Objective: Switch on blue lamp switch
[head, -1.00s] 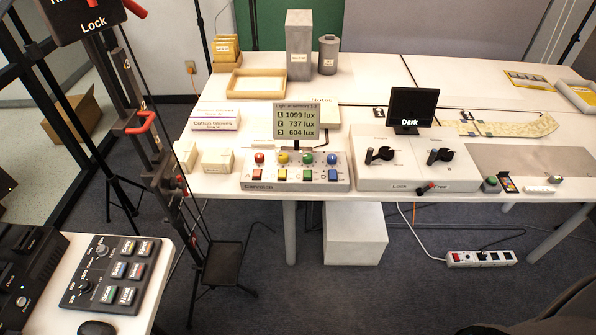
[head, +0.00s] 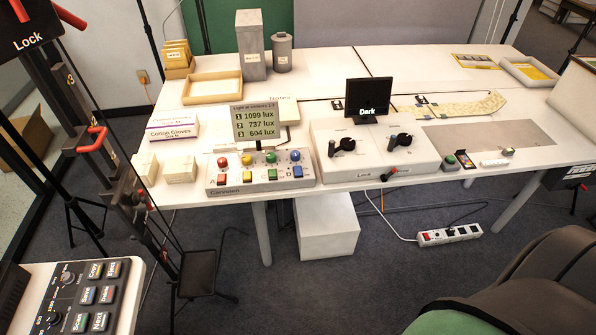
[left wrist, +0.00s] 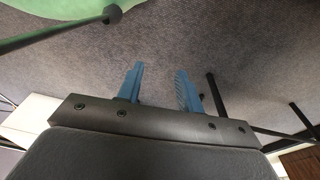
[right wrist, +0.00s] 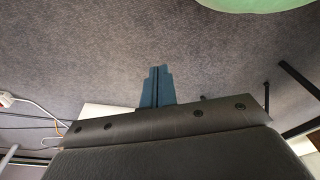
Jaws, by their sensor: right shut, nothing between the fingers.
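A grey control box (head: 232,189) stands at the front left of the white table in the head view. It carries a row of red, yellow, green and blue round knobs, with a coloured switch below each. The blue switch (head: 297,172) is at the box's right end, below the blue knob (head: 295,156). I cannot tell the switch's position. A small display (head: 257,118) behind it reads 1099, 737 and 604 lux. My left gripper (left wrist: 160,70) is open and empty above the floor. My right gripper (right wrist: 157,70) is shut and empty above the floor. Neither gripper shows in the head view.
A second box (head: 372,165) with two black handles and a screen (head: 368,97) reading "Dark" stands right of the control box. A tall lever stand (head: 97,135) is at the left. A button panel (head: 85,295) is at lower left. A power strip (head: 449,234) lies on the floor.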

